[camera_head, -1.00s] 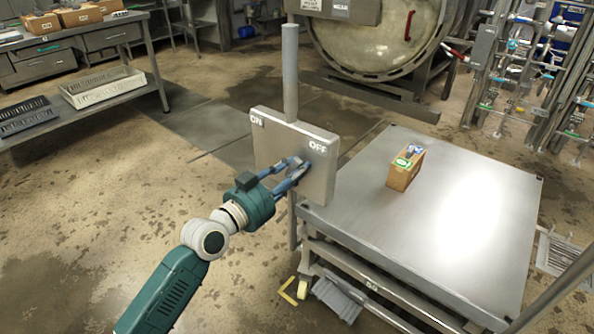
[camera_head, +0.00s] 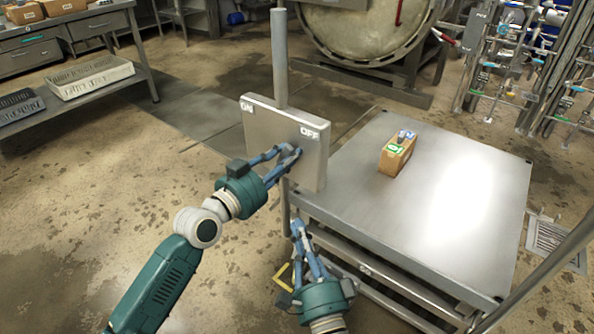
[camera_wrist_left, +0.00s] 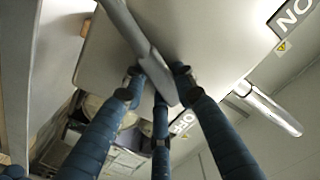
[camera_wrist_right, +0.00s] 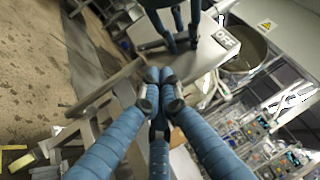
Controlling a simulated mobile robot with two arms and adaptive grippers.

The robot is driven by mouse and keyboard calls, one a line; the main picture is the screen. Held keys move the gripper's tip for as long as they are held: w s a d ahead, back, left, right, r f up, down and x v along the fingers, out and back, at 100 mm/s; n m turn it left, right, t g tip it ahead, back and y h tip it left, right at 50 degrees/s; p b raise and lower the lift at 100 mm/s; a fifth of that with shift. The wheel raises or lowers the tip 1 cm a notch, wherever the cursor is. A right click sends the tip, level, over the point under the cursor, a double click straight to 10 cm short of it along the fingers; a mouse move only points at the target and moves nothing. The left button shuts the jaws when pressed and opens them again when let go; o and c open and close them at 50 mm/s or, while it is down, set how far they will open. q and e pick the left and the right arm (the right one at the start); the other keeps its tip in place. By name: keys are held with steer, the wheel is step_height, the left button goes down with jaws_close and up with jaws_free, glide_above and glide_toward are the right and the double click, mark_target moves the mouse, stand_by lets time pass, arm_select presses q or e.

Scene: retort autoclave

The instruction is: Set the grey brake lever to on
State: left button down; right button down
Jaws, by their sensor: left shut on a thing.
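The grey brake lever (camera_wrist_left: 130,28) runs down across the left wrist view to between the fingers of my left gripper (camera_wrist_left: 157,75). It lies in front of a grey plate (camera_head: 262,128) marked ON at its left and OFF at its right. In the head view my left gripper (camera_head: 287,155) is at the plate's lower right, near the OFF mark, shut on the lever; its fingers largely hide the lever there. My right gripper (camera_head: 300,232) is below the plate, apart from it. In the right wrist view its fingertips (camera_wrist_right: 160,90) are together with nothing between them.
A post (camera_head: 279,60) rises behind the plate. A steel cart (camera_head: 455,180) with a small brown box (camera_head: 397,153) on top stands to the right. A round vessel door (camera_head: 365,30) is at the back, and a bench with trays (camera_head: 90,80) is at the left.

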steer(key=w+a+r+m+t+h, duration=0.1)
steer(key=w+r+m+h, duration=0.2)
steer(key=w, duration=0.9)
step_height(320, 180, up, 4)
steer(key=shift+w+f+m+t+h, duration=0.15)
steer(key=shift+m+t+h, duration=0.25)
steer(key=shift+m, duration=0.8)
